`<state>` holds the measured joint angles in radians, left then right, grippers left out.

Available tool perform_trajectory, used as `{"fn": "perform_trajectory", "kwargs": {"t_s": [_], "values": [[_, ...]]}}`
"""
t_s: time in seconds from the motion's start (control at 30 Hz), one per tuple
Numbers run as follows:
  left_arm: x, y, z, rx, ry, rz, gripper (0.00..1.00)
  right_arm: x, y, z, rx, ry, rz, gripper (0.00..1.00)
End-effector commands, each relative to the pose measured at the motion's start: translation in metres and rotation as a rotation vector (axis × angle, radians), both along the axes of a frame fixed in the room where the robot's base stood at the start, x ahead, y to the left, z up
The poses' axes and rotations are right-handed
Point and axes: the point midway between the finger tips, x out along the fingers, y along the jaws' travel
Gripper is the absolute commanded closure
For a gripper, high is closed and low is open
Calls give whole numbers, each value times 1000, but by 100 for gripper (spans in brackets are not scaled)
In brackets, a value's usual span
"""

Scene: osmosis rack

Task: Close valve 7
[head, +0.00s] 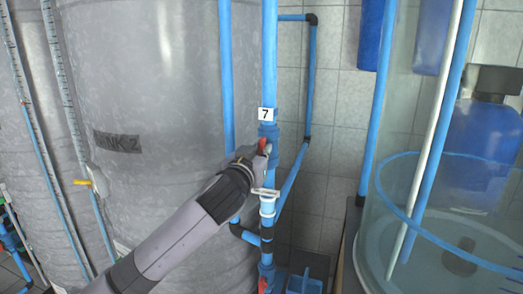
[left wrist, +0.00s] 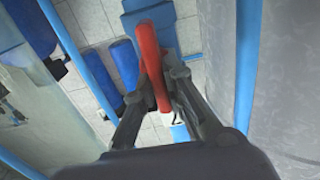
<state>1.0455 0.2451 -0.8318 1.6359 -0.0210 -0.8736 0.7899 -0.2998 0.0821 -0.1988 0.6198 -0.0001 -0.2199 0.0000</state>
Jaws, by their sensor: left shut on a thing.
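Valve 7 (head: 268,132) is a blue fitting on a vertical blue pipe, just below a white label "7" (head: 267,114). Its red handle (head: 264,144) shows in part at the gripper's tip in the head view. My left gripper (head: 263,155) reaches it from the lower left. In the left wrist view, the long red handle (left wrist: 152,50) lies between the two dark fingers (left wrist: 163,82), which are shut on it. The gripper hides part of the handle and valve in the head view. My right gripper is not in view.
A clear round tank (head: 385,240) with blue pipes stands at the right. Another red handle (head: 263,284) is low on the same pipe. A tiled wall (head: 340,110) is behind.

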Motion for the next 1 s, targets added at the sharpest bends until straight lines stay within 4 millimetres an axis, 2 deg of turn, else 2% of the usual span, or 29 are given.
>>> {"fn": "perform_trajectory", "kwargs": {"t_s": [0.27, 1.0], "values": [[0, -2, 0, 146, -46, 0, 100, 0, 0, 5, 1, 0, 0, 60], [-3, -9, -4, 809, -261, -1, 100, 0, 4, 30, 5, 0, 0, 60]]}}
